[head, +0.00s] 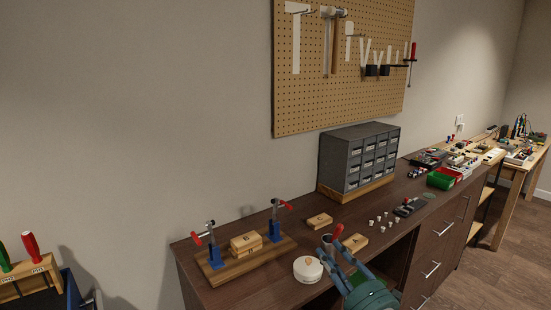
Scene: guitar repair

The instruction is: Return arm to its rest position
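My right gripper (332,258) reaches up from the bottom edge, right of centre, with blue-grey fingers and a teal body. Its fingers look spread, with nothing seen between them. It is over the front edge of the dark wooden bench (228,294). A round white lidded container (308,269) stands just left of the fingers. A red-handled tool (337,232) shows just beyond the fingertips, its lower part partly hidden. My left gripper is not in view.
A wooden fixture (220,273) with red-handled clamps holds wooden blocks (245,242). More blocks (319,221) and small white pieces lie near a grey drawer cabinet (341,165). Red and green bins (441,180) stand farther right. A screwdriver rack (30,273) is at lower left.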

